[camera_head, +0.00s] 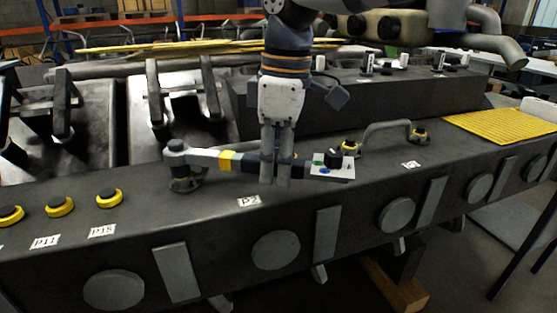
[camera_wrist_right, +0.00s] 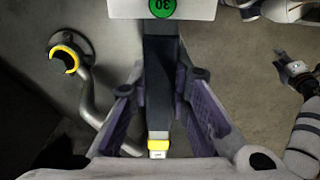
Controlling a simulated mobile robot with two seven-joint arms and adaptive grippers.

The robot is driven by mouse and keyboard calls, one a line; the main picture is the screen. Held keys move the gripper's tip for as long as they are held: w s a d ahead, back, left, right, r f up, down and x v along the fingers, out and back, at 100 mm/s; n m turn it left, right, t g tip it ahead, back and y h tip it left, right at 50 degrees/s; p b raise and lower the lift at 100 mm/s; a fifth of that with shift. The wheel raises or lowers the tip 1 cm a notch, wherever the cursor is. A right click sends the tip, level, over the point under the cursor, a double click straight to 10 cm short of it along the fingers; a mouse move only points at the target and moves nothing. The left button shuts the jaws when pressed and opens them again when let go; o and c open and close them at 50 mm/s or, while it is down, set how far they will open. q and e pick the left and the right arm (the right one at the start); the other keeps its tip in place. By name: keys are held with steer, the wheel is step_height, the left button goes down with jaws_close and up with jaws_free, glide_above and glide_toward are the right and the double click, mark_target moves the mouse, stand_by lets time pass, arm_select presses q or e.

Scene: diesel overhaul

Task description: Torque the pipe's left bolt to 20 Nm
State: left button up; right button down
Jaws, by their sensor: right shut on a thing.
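A torque wrench with a dark handle and a yellow band (camera_head: 227,161) lies level along the engine top in the head view. Its round head (camera_head: 177,147) is at the left, over a dark bolt base (camera_head: 184,183); whether it is fully seated is hidden. My right gripper (camera_head: 276,181) reaches down and is shut on the handle, also seen in the wrist view (camera_wrist_right: 160,105). The wrench's pale end plate (camera_head: 341,173) has coloured markers; a green "30" marker (camera_wrist_right: 162,7) shows in the wrist view. A grey pipe (camera_head: 238,147) runs behind the wrench, partly hidden. My left gripper (camera_wrist_right: 296,72) appears at the wrist view's right edge, its opening unclear.
Another curved pipe (camera_head: 385,125) with yellow-ringed bolts (camera_head: 419,136) stands to the right. Yellow-ringed bolts (camera_head: 60,206) line the left. A yellow mat (camera_head: 505,124) lies at the far right. A label (camera_head: 249,201) sits before the wrench; the top there is clear.

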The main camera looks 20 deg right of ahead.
steer(key=shift+s+a+f, duration=0.15)
steer(key=shift+s, duration=0.1)
steer(key=shift+s+a, duration=0.2)
steer(key=shift+s, duration=0.1)
steer(key=shift+s, duration=0.1)
steer(key=shift+s+a+m, duration=0.15)
steer(key=shift+a+m, duration=0.05)
steer(key=shift+m, duration=0.1)
steer(key=shift+s+a, duration=0.1)
stand_by(0.4)
steer(key=shift+s+a+m, duration=0.3)
steer(key=shift+m, duration=0.2)
steer(key=shift+s+a, duration=0.3)
